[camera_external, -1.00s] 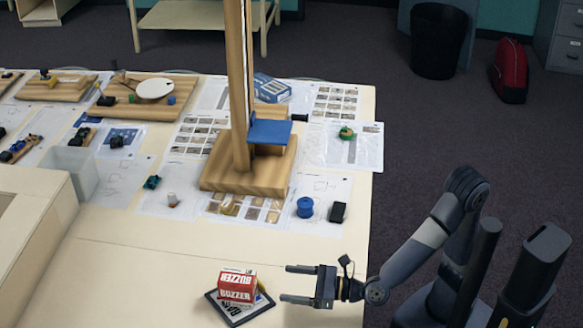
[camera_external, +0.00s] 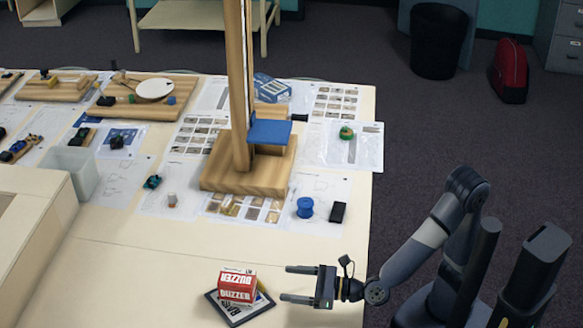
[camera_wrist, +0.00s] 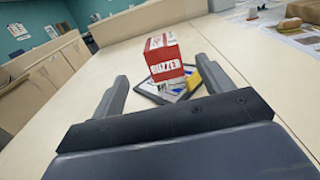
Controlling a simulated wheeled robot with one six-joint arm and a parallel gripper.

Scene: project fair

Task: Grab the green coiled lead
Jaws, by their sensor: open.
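A small round green coil (camera_external: 347,133), with a bit of red or orange on it, lies on a white sheet near the table's right edge, beyond the wooden stand. It looks like the green coiled lead. My gripper (camera_external: 288,283) is open and empty at the front right of the table, well nearer than the coil. Its two fingers point left toward a red and white buzzer box (camera_external: 237,287). In the wrist view the open fingers frame that box (camera_wrist: 164,57). The coil is not visible in the wrist view.
A tall wooden stand (camera_external: 220,176) with a blue platform (camera_external: 270,132) rises mid-table. A blue spool (camera_external: 305,207) and a black block (camera_external: 338,212) lie between my gripper and the coil. The box sits on a dark-framed tablet or panel (camera_external: 262,308).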

